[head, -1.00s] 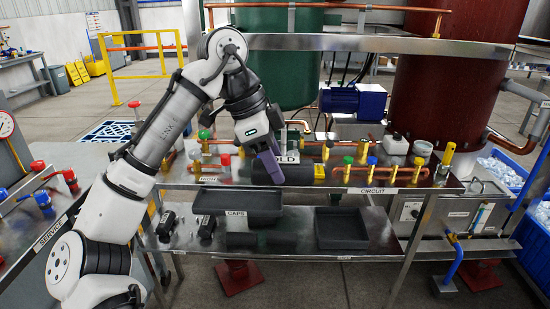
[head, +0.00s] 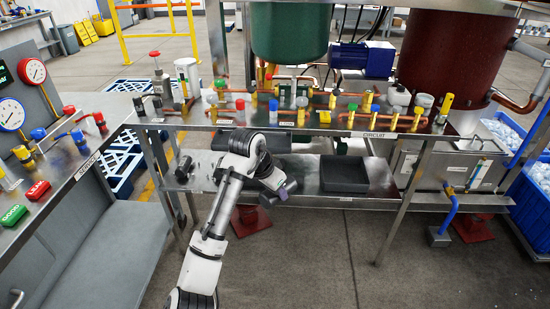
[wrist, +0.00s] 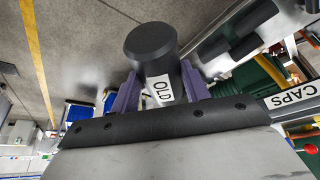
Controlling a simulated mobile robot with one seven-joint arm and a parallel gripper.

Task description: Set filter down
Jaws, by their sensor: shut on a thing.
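In the wrist view, the filter (wrist: 152,42) is a dark cylinder with a white label reading "OLD". The purple fingers of my gripper (wrist: 160,92) are shut on it from both sides, and its rounded end sticks out past them. In the head view, my gripper (head: 281,189) is low in front of the two-level metal bench, near the front edge of the lower shelf (head: 310,185).
A black open tray (head: 345,173) stands on the lower shelf, right of my gripper. Dark cylindrical parts (head: 180,165) lie at that shelf's left end. Valves and copper pipes crowd the upper shelf (head: 330,124). A side bench (head: 75,160) stands at left. The floor in front is open.

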